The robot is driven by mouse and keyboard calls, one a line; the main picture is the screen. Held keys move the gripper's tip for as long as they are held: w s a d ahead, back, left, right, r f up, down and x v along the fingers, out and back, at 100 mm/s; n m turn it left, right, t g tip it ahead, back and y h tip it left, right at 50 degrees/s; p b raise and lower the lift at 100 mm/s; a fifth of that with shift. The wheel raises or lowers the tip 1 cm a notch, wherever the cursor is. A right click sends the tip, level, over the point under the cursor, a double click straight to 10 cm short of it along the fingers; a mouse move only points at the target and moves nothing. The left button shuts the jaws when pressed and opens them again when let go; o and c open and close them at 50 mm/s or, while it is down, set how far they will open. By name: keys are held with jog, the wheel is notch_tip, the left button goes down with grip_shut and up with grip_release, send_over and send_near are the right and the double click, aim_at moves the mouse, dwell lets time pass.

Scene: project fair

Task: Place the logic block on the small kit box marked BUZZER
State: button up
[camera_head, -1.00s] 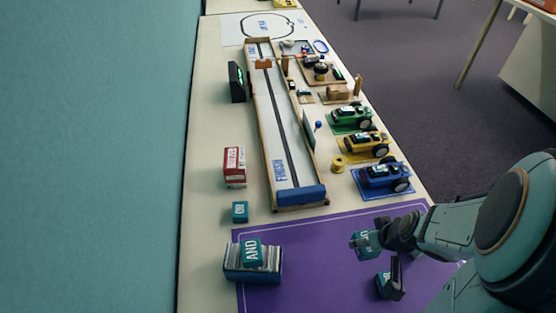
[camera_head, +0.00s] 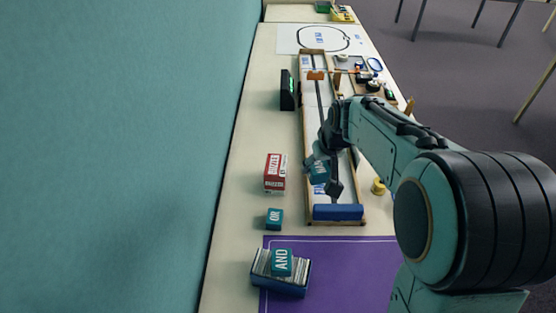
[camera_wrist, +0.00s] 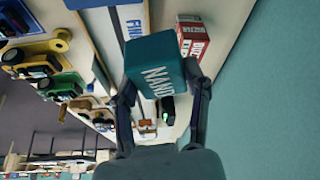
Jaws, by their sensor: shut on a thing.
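My gripper (camera_head: 328,165) is shut on a teal logic block (camera_head: 319,171) and holds it above the track, near the finish end. In the wrist view the block (camera_wrist: 155,68) reads NAND and sits between both fingers. The small red and white kit box marked BUZZER (camera_head: 275,172) stands on the table to the left of my gripper. It also shows in the wrist view (camera_wrist: 193,37), beyond the held block. The top of the box looks clear. The block and the box are apart.
A teal OR block (camera_head: 275,218) stands on the table in front of the kit box. The wooden-sided track (camera_head: 306,150) runs beside the kit box; a black display (camera_head: 287,90) stands farther back.

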jog(key=a+n, duration=0.2)
jog(key=a, duration=0.4)
send_near(274, 168)
jog(key=shift+w+a+f+y, duration=0.15)
jog(key=shift+w+f+y, duration=0.15)
jog(key=shift+w+f, duration=0.75)
jog(key=shift+f, duration=1.8)
jog(key=shift+f, duration=0.15)
jog(key=o, duration=1.2)
jog(key=shift+c, duration=0.2)
